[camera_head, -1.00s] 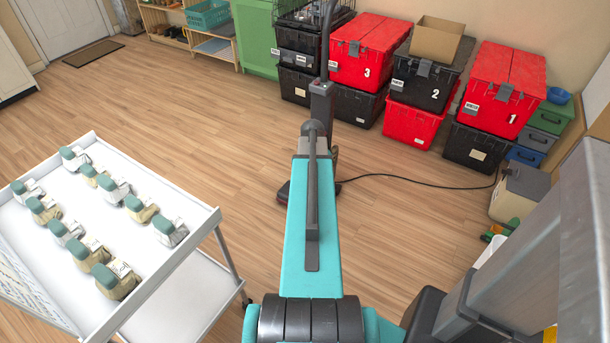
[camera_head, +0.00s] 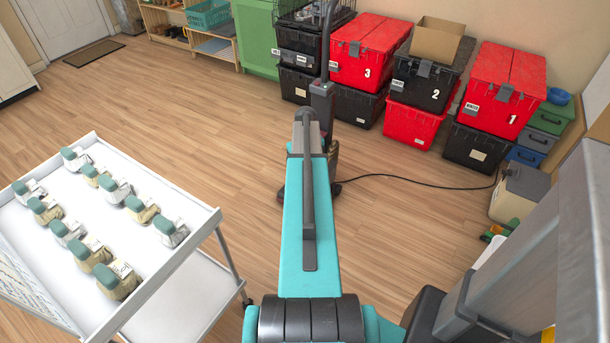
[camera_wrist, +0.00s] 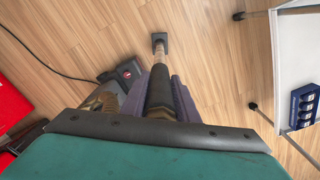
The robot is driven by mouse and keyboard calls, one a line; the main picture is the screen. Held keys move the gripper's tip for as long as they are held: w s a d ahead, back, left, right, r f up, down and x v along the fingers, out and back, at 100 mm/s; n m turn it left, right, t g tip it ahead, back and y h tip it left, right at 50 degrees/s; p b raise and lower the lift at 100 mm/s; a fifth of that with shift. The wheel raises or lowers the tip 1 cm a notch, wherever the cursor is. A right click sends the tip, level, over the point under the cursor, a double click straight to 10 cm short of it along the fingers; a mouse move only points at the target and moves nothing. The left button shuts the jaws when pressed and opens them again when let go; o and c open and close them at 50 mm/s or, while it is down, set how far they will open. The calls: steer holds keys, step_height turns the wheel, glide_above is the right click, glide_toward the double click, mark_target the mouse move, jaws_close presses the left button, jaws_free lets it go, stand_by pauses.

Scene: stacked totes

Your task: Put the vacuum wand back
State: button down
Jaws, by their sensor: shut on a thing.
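In the wrist view my gripper (camera_wrist: 159,97) is shut on the vacuum wand (camera_wrist: 159,64), between two purple-grey fingers. The wand has a dark grip section and a copper-coloured tube. It runs away from me to a small dark nozzle (camera_wrist: 159,38) over the wood floor. The upright vacuum (camera_wrist: 125,72), dark with a red badge, is just left of the wand. In the head view the vacuum's tall dark handle (camera_head: 325,60) rises beyond my arm. My arm hides my gripper, the wand and most of the vacuum's lower part there.
A black cord (camera_head: 425,181) runs right across the floor from the vacuum. Stacked red and black totes (camera_head: 505,85) line the back wall. Open floor (camera_head: 190,110) lies between.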

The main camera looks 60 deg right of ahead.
steer(key=shift+w+d, duration=0.1)
stand_by(0.3)
steer(key=shift+w+d, duration=0.3)
steer(key=shift+a+f, duration=0.1)
steer(key=shift+f, duration=1.65)
steer(key=shift+s+f, duration=0.1)
steer(key=shift+f, duration=0.05)
steer(key=c, duration=1.4)
jaws_free()
steer(key=shift+r, duration=6.15)
